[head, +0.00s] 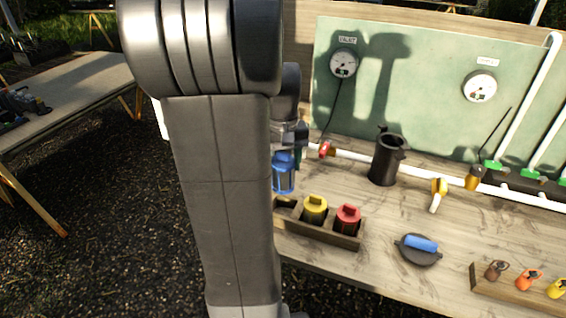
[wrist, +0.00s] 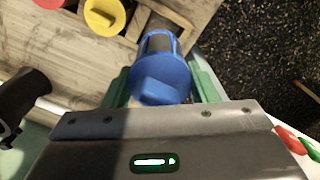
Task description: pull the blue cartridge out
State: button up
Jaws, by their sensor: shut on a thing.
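The blue cartridge (head: 284,174) hangs upright above the left end of the wooden rack (head: 330,238). A small gap shows between its lower end and the rack in the head view. My gripper (wrist: 160,84) is shut on the blue cartridge's top, with a green finger on each side. The cartridge's blue cap (wrist: 161,78) and dark body show in the wrist view. The rack's left slot (head: 286,204) looks dark and empty. A yellow cartridge (head: 315,208) and a red cartridge (head: 348,217) stand in the rack's other slots. My arm hides part of the rack's left side.
A black canister (head: 387,162) stands behind the rack, near a white pipe with a red valve (head: 325,149). A dark lid with a blue handle (head: 420,246) lies to the right. Another block (head: 500,288) holds small coloured pieces. Bare bench lies between them.

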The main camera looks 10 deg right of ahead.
aim_at(283, 152)
jog(key=shift+r+p, duration=1.5)
jog(key=shift+r, duration=0.45)
